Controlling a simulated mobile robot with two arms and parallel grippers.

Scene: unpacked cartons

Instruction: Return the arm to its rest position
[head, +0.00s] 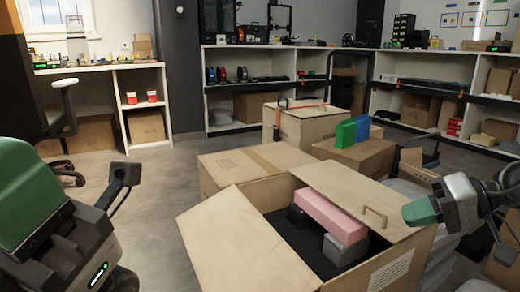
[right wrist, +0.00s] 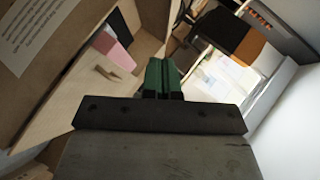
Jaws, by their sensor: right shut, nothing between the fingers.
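My right gripper (head: 420,211) has green fingers and is at the right of the head view, beside the open carton's right flap. In the right wrist view its green fingers (right wrist: 162,78) are together with nothing between them. The open carton (head: 412,262) stands in front of me with its flaps spread. Inside it lie a long pink box (head: 328,214) and grey boxes (head: 345,254) on a dark bottom. The pink box also shows in the right wrist view (right wrist: 113,50). My left gripper cannot be made out.
A closed carton (head: 235,170) is just behind the open one. Further back, a carton (head: 365,157) carries a green box (head: 346,133) and a blue box (head: 363,128). Shelves (head: 260,97) line the back wall. Clear floor (head: 150,195) lies to the left.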

